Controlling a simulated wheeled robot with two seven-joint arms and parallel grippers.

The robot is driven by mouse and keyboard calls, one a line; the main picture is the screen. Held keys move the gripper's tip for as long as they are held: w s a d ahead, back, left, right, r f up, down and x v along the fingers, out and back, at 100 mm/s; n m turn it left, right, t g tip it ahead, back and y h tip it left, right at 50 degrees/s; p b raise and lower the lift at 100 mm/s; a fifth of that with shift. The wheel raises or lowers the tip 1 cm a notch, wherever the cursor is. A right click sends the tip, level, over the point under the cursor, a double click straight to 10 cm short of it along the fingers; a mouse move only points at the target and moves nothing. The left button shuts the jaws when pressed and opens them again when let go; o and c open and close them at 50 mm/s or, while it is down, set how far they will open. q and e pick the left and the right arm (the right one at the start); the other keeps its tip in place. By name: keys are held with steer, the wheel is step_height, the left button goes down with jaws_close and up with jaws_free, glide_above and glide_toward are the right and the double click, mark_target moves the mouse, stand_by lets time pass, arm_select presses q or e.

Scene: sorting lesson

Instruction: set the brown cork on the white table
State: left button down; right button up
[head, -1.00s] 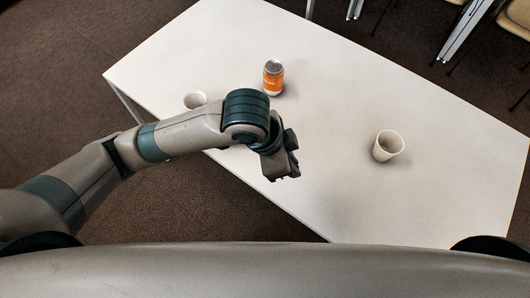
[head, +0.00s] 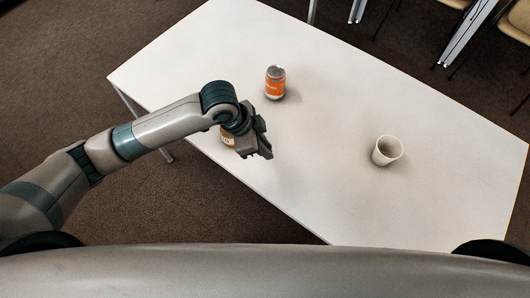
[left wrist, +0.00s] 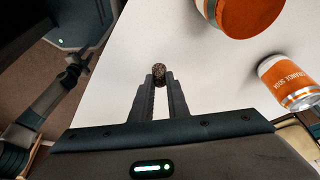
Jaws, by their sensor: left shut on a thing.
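The brown cork (left wrist: 158,70) shows as a dark, speckled brown piece between the fingertips of my left gripper (left wrist: 159,82) in the left wrist view. The gripper is shut on it. In the head view my left gripper (head: 264,150) is over the front left part of the white table (head: 330,110), and the cork cannot be made out there. Whether the cork touches the table cannot be told.
An orange can (head: 275,84) stands behind my left gripper. Another orange thing (head: 227,140) is partly hidden by my left arm. A white cup (head: 384,153) stands to the right. The table between gripper and cup is clear.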

arm_select(q)
steer(key=shift+f, duration=0.2)
steer(key=shift+f+p, duration=0.45)
steer(key=shift+f, duration=1.35)
steer(key=c, duration=1.7)
jaws_free()
